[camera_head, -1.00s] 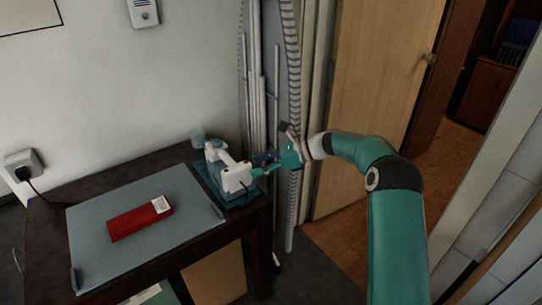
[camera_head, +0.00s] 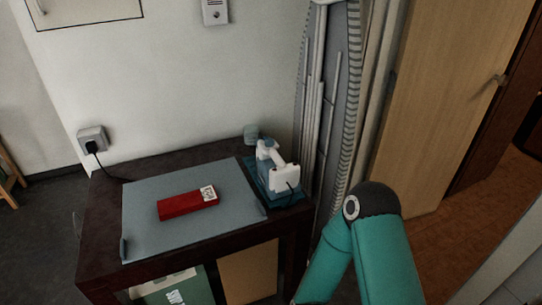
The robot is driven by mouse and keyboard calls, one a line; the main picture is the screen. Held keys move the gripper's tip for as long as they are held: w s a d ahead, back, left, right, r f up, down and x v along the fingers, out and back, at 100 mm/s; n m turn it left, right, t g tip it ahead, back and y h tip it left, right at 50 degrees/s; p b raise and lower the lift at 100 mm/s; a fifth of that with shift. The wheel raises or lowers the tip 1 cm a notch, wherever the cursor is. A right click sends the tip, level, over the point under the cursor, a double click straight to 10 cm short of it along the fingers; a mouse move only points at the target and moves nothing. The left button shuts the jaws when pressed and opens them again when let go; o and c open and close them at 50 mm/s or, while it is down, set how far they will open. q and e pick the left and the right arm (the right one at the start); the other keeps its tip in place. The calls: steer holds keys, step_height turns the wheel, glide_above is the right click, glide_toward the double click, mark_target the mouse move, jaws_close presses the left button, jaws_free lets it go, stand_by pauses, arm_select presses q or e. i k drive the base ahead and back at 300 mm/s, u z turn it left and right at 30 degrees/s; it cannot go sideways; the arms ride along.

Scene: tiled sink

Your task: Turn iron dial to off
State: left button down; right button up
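The iron (camera_head: 277,170) is white and blue-grey. It rests on a teal stand (camera_head: 286,198) at the right end of the dark table. Its dial is too small to make out. My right arm comes in from the lower right and bends down to the left. Its gripper is out of the picture or hidden below the arm, clear of the iron. My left gripper is not in view.
A grey mat (camera_head: 150,228) with a red box (camera_head: 187,204) covers much of the dark table (camera_head: 105,220). A small cup (camera_head: 251,133) stands behind the iron. A folded ironing board (camera_head: 345,100) leans right of the table. A plug (camera_head: 93,142) sits in the wall at left.

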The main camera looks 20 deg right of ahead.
mark_target(269, 142)
steer(key=z, duration=0.05)
steer(key=k, duration=1)
steer(key=u, duration=0.4)
steer(key=i, duration=1.55)
steer(key=z, duration=0.5)
